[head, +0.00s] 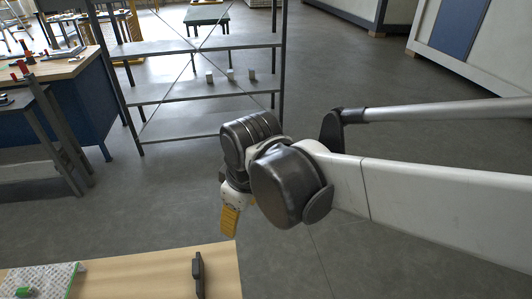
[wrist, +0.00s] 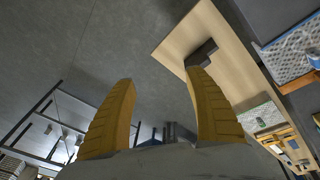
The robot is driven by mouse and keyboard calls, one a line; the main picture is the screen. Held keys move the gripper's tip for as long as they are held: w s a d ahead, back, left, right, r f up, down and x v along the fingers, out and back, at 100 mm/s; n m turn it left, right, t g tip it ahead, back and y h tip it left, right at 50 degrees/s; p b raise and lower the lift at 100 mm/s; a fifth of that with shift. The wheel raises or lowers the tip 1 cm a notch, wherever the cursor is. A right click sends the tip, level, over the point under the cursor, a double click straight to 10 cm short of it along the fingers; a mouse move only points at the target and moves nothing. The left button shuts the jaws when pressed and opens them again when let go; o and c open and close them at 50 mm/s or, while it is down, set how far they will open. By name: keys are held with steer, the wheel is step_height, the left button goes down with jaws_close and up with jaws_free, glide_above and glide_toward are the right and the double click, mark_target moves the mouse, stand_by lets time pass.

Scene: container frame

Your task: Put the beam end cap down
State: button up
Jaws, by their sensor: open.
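A small dark piece (head: 198,273), which may be the beam end cap, stands on the light wooden tabletop (head: 222,262) near its right end in the head view. In the wrist view the dark piece (wrist: 206,50) shows just past the tip of the right finger, on the same tabletop (wrist: 185,38). My gripper (head: 230,222) points down near the table's far edge in the head view. The wrist view shows its two yellow fingers (wrist: 160,75) spread wide with nothing between them. I cannot tell whether the right finger touches the dark piece.
A patterned tray (head: 40,281) with a green item (head: 22,292) lies at the table's left. A metal shelf rack (head: 190,93) with several small light blocks stands behind. A workbench (head: 60,68) stands at the back left. The grey floor to the right is clear.

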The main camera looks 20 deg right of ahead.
steer(key=s+d+r+m+t+h, duration=0.1)
steer(key=s+d+m+t, duration=0.3)
steer(key=d+m, duration=0.5)
steer(key=s+d+r, duration=0.1)
steer(key=d, duration=0.3)
steer(key=shift+s+r, duration=0.15)
steer(key=shift+r, duration=0.05)
